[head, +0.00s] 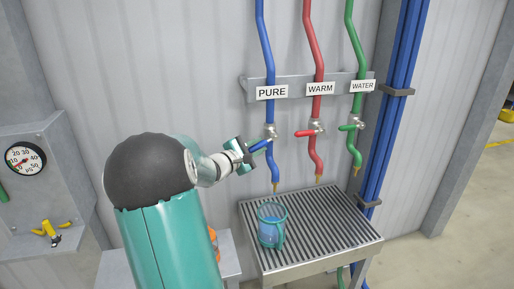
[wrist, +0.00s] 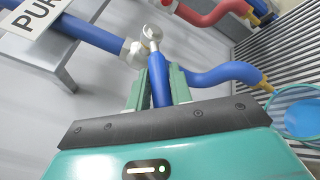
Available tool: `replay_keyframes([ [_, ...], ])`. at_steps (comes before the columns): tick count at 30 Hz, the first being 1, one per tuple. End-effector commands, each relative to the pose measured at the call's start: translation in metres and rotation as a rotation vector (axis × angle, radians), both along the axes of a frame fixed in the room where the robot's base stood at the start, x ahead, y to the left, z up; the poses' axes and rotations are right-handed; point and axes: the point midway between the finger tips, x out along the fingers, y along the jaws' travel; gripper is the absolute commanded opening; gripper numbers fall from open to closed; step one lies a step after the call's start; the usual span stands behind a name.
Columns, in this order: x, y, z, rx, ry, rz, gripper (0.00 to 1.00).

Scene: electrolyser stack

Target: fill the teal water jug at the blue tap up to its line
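The blue tap's valve (head: 270,132) sits on the blue pipe under the sign PURE. Its blue lever (wrist: 158,80) points out sideways from the pipe. My gripper (head: 247,151) is at this lever; in the wrist view its two fingers (wrist: 159,92) lie close on both sides of it, shut on it. The teal water jug (head: 271,228) stands upright on the grating below the blue spout (head: 276,187). Blue water shows inside it; I cannot make out its line. No stream shows clearly between spout and jug. The jug's edge also shows in the wrist view (wrist: 299,112).
A red tap (head: 310,132) marked WARM and a green tap (head: 351,127) marked WATER are to the right. The slatted drain table (head: 335,225) has free room right of the jug. A gauge panel (head: 27,158) is at the left.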

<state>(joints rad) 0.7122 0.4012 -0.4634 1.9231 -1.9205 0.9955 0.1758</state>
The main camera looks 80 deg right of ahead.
Motion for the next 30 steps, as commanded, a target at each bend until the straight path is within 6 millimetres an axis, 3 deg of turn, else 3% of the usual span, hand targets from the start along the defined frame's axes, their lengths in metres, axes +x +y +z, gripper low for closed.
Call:
replay_keyframes([
  [1,0.0,0.0,0.0,0.0,0.0,0.0,0.11],
  [3,0.0,0.0,0.0,0.0,0.0,0.0,0.0],
  [11,0.0,0.001,0.003,0.011,-0.023,-0.002,0.0],
  [30,0.004,0.003,0.027,0.213,-0.363,-0.001,0.0],
])
